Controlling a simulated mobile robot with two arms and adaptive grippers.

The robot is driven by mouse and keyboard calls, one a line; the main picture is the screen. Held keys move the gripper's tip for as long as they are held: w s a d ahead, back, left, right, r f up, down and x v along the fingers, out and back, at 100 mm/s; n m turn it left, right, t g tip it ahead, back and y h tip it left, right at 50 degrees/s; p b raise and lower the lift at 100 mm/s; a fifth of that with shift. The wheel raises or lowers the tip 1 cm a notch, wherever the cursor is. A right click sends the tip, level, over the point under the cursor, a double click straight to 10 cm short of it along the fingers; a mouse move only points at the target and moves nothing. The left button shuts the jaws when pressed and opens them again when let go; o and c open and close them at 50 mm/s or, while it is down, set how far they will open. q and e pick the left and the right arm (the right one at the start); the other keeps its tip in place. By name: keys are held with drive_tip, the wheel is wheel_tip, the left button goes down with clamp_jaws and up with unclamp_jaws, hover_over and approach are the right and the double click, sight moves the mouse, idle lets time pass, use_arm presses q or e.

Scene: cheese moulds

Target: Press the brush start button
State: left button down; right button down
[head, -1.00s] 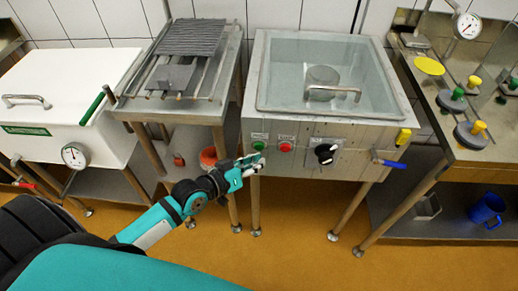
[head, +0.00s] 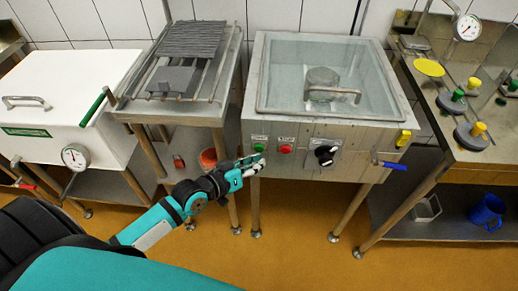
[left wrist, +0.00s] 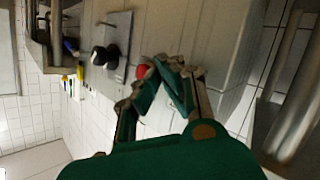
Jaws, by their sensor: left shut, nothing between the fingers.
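A green button (head: 259,147) sits on the front panel of the steel washing basin (head: 335,143), left of a red button (head: 285,149). Each has a small label above it, too small to read. My left gripper (head: 259,162) is shut and empty, its tips right at the panel just below the green button; I cannot tell whether they touch it. In the left wrist view the shut fingers (left wrist: 168,66) point at the panel, with the red button (left wrist: 142,71) beside them. The green button is hidden there. My right gripper is out of view.
Right of the buttons are a black knob (head: 325,155) and a blue-handled valve (head: 389,164). The basin has a clear lid (head: 335,75) with a metal handle. A rack table (head: 130,107) stands to the left, a steel bench (head: 465,150) to the right.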

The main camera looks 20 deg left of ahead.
use_arm(q)
drive_tip(key=shift+w, duration=0.2)
idle(0.4)
drive_tip(key=shift+w+a, duration=0.15)
drive_tip(key=shift+w, duration=0.1)
drive_tip(key=shift+w+a, duration=0.2)
drive_tip(key=shift+w, duration=0.3)
idle(0.9)
drive_tip(key=shift+s+d+p, duration=0.35)
drive_tip(key=shift+s+p, duration=0.35)
drive_tip(key=shift+s, duration=0.2)
